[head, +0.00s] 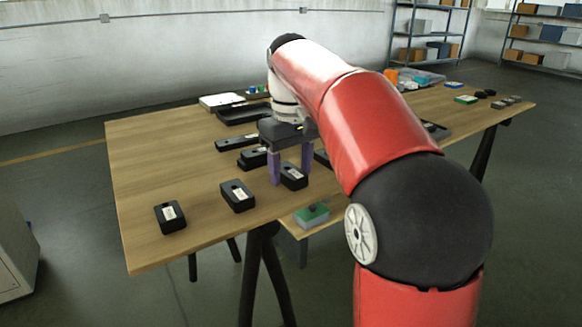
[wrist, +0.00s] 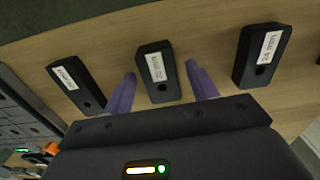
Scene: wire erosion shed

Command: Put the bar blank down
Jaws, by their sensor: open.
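My gripper (head: 290,180) has two purple fingers pointing down over the front part of the wooden table (head: 142,160). It is open, with a finger on either side of a black block (head: 293,170) that has a white label and a dark round hole. In the wrist view the block (wrist: 159,72) sits between the fingers (wrist: 161,72), with small gaps at both sides. The block rests on the wood. I cannot tell from the labels which piece is the bar blank; nothing is gripped.
Two similar labelled black blocks (head: 238,196) (head: 170,217) stand along the front edge to the left. More dark pieces (head: 237,143) and a black tray (head: 243,114) lie behind. A green-topped box (head: 311,215) is on a lower surface. The table's left part is clear.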

